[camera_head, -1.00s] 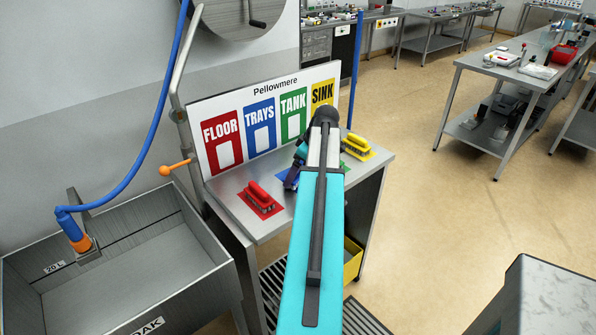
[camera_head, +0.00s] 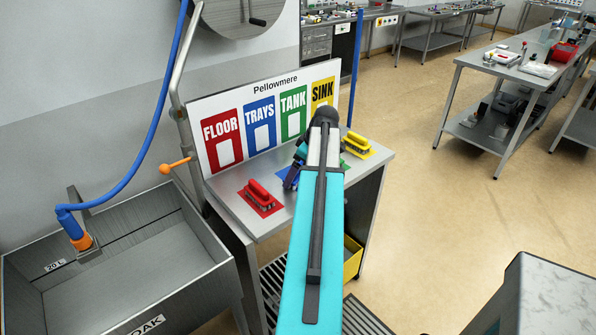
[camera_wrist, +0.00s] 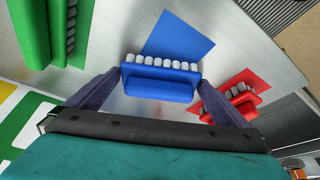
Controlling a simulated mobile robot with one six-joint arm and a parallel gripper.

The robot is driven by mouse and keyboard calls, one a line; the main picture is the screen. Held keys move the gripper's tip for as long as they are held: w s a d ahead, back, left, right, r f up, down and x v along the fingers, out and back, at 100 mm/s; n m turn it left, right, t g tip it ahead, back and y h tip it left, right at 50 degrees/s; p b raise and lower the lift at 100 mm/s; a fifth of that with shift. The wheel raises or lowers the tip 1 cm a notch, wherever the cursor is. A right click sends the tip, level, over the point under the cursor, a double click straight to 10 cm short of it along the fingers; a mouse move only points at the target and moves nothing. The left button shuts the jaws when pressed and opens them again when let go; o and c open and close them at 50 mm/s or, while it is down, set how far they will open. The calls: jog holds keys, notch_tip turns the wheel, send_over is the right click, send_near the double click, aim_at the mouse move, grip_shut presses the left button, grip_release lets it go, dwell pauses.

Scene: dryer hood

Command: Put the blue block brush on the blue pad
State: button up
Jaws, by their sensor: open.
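The blue block brush (camera_wrist: 160,82), with a row of grey bristles, is between the fingers of my gripper (camera_wrist: 160,79) in the wrist view. The jaws are open, one finger at each end of the brush. The blue pad (camera_wrist: 178,35) shows just beyond the bristle side. The brush covers the pad's near edge in this view; I cannot tell whether it rests on the pad or is apart from it.
A red brush (camera_head: 260,191) on a red pad stands to the left on the steel table (camera_head: 236,212), and a yellow brush (camera_head: 357,144) to the right. A green brush (camera_wrist: 31,32) is close by in the wrist view. A sign board (camera_head: 217,176) stands behind; a sink (camera_head: 130,268) is left.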

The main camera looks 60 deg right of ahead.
jog(key=b+v, duration=0.2)
jog(key=v, duration=1)
jog(key=shift+b, duration=0.35)
jog(key=shift+s, duration=0.1)
dwell(0.6)
